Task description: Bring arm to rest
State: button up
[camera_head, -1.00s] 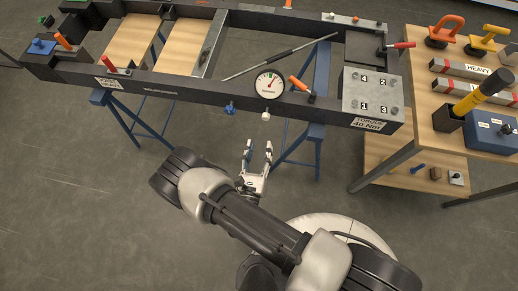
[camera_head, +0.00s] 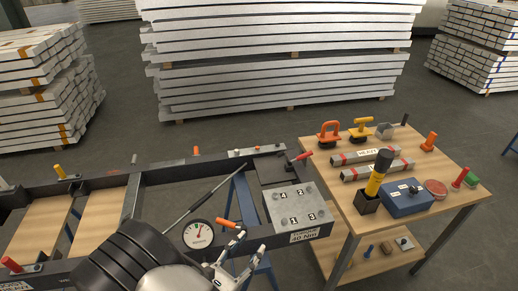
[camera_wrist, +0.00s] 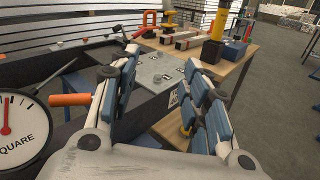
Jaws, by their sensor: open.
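My gripper (camera_head: 250,243) is at the lower middle of the head view, in front of the frame's near side, right of the round dial gauge (camera_head: 198,234). In the wrist view my gripper (camera_wrist: 165,65) has its two fingers spread, with nothing between them. My arm (camera_head: 140,262) crosses the lower left of the head view and covers part of the frame. The fingers point toward the plate with numbered holes (camera_wrist: 160,73); I cannot tell the gap to it.
The dark container frame (camera_head: 150,172) stands close by. An orange handle (camera_head: 228,223) is beside the gripper. A wooden table (camera_head: 440,205) on the right holds a blue box (camera_head: 405,200), a yellow-black tool (camera_head: 378,175) and heavy bars. Stacked pale beams (camera_head: 285,75) stand behind.

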jog(key=s+d+r+m+g, duration=0.4)
jog(key=d+r+m+g, duration=0.3)
jog(key=d+m, duration=0.15)
jog(key=s+d+r+m+g, duration=0.4)
jog(key=d+r+m+g, duration=0.25)
jog(key=d, duration=0.35)
jog(key=s+a+r+m+t+y, duration=0.1)
jog(key=s+r+m+t+y, duration=0.2)
jog(key=s+r+m+y, duration=0.5)
jog(key=m+y, duration=0.2)
jog(key=m, duration=0.2)
jog(key=shift+s+r+m, duration=0.3)
jog(key=shift+r, duration=0.05)
